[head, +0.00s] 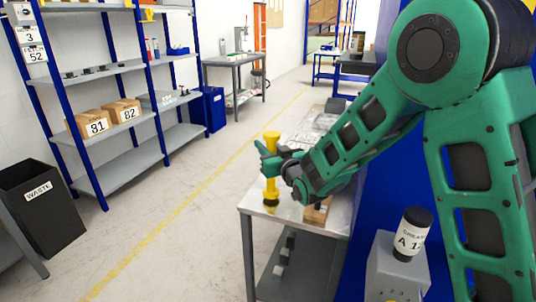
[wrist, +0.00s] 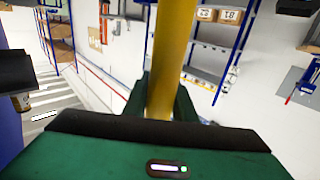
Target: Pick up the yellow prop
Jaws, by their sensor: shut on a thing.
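The yellow prop (head: 271,189) is an upright post with a wider top and a wider foot, at the near left part of the grey table (head: 287,224). My gripper (head: 268,157) reaches it from the right and is shut around its shaft. In the wrist view the yellow shaft (wrist: 172,60) stands between the green fingers of my gripper (wrist: 165,108). The fingers hide part of the shaft in the head view. I cannot tell whether its foot touches the table top.
A wooden piece (head: 318,212) lies on the table right of the prop, partly under my arm. A labelled canister (head: 412,235) stands on a grey box at the lower right. Shelves (head: 110,72) and a waste bin (head: 42,210) stand at the left. The floor between is clear.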

